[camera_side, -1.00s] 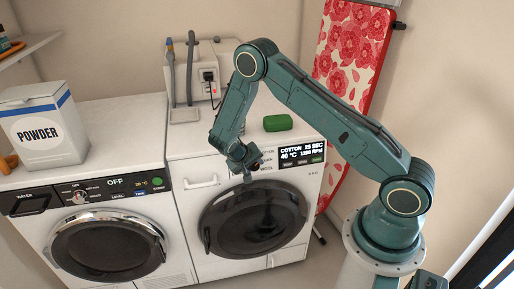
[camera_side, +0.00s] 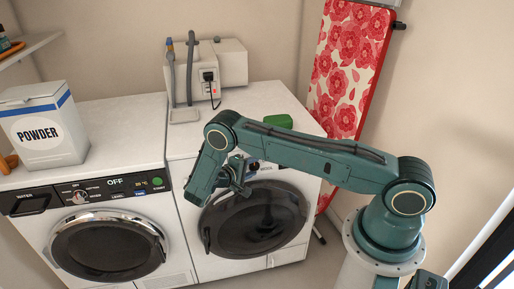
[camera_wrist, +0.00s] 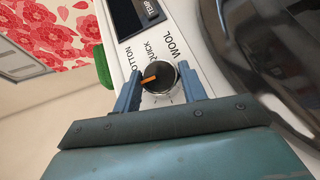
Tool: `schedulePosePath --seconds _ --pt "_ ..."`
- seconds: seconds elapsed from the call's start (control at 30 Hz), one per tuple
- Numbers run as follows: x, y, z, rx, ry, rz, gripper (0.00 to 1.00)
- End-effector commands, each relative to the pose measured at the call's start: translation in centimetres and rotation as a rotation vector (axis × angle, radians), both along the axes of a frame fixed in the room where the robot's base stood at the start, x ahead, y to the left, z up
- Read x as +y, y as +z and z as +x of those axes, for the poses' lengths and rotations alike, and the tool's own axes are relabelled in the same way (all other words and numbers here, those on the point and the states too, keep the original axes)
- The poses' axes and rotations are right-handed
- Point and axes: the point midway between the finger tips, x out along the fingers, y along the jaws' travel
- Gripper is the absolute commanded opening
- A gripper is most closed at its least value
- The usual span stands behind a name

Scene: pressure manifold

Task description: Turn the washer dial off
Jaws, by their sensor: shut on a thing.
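The washer is the right white machine (camera_side: 290,100) in the side view. Its dial (camera_wrist: 160,77) is a round dark knob with an orange pointer and pale rim in the wrist view. The pointer aims to the lower left, towards the partly hidden word ending in "OTTON". "QUICK" and "WOOL" are also printed around it. My gripper (camera_wrist: 158,74) has one blue finger on each side of the dial and is shut on it. In the side view my gripper (camera_side: 245,188) is at the washer's front panel, above the door. My arm hides the washer's display there.
The washer's round dark door (camera_side: 255,222) lies just below my gripper. A second machine (camera_side: 85,190), its display reading OFF, stands at left with a powder box (camera_side: 45,135) on top. A green block (camera_side: 278,121) sits on the washer. An ironing board (camera_side: 350,60) leans behind.

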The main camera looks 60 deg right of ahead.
Motion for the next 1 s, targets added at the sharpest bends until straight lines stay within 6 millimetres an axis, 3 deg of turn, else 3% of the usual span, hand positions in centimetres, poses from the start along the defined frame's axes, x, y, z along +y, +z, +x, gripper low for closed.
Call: schedulePosePath --seconds 0.53,0.57,0.63,1.0 --pt "-0.16 -0.05 -0.08 0.023 0.006 -0.024 0.19" --pt "-0.16 -0.05 -0.08 0.023 0.006 -0.024 0.48" --pt "-0.14 -0.06 -0.07 0.023 0.006 -0.024 0.61" --pt "0.05 -0.01 0.02 0.023 0.008 -0.023 0.63"
